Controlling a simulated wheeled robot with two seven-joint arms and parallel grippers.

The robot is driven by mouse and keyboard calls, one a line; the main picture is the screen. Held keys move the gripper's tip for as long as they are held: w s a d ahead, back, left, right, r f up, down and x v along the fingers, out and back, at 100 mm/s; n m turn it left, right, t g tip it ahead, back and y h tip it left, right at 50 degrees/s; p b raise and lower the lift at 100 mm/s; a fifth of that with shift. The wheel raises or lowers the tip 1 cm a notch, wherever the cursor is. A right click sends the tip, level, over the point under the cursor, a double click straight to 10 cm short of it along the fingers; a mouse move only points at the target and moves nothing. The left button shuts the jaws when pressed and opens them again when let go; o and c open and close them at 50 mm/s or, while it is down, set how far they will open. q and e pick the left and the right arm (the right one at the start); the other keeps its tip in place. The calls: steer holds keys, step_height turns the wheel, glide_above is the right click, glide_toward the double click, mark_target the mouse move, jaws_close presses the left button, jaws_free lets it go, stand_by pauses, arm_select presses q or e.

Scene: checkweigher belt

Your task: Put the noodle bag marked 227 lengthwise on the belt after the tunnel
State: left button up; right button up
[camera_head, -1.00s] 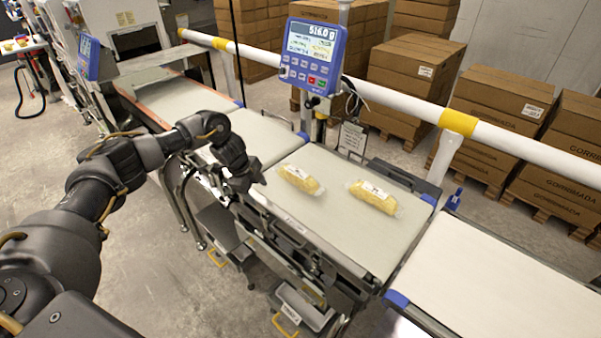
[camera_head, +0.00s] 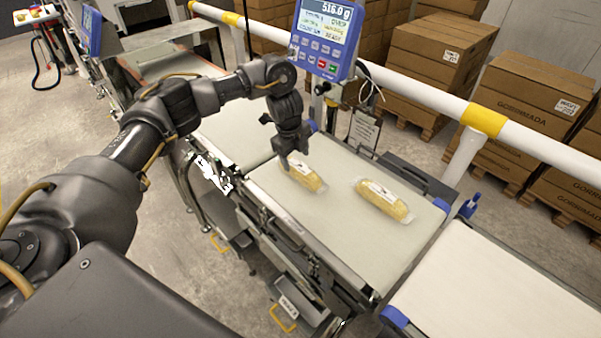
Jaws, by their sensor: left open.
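Two clear bags of yellow noodles with white labels lie on the pale weighing belt (camera_head: 330,235). The left bag (camera_head: 306,177) lies near the belt's left end, and the right bag (camera_head: 383,201) lies nearer the right end. The label print is too small to read, so I cannot tell which is marked 227. My left gripper (camera_head: 287,165) is open, pointing down at the left end of the left bag and partly covering it. I cannot tell whether it touches the bag. The tunnel (camera_head: 130,15) stands at the upper left. My right gripper is not in view.
A blue display (camera_head: 327,38) reading 516.0 g stands behind the belt. A white rail with yellow bands (camera_head: 420,88) runs behind. Another belt (camera_head: 490,290) at the lower right is clear. Stacked cartons (camera_head: 430,65) stand beyond the rail.

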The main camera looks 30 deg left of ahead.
mark_target(299, 167)
arm_select(q)
steer(key=shift+w+f, duration=0.3)
steer(key=shift+f, duration=0.55)
steer(key=shift+w+f, duration=0.2)
steer(key=shift+f, duration=0.15)
steer(key=shift+s, duration=0.15)
steer(key=shift+d+f, duration=0.1)
steer(key=shift+f, duration=0.05)
steer(key=f+p, duration=0.1)
steer(key=f, duration=0.2)
steer(key=shift+w+d+f+p, duration=0.2)
steer(key=shift+w+f+p, duration=0.2)
steer(key=shift+w+f, duration=0.1)
steer(key=shift+f, duration=0.3)
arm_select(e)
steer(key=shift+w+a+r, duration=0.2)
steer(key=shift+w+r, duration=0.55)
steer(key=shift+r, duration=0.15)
arm_select(q)
steer(key=c, duration=0.9)
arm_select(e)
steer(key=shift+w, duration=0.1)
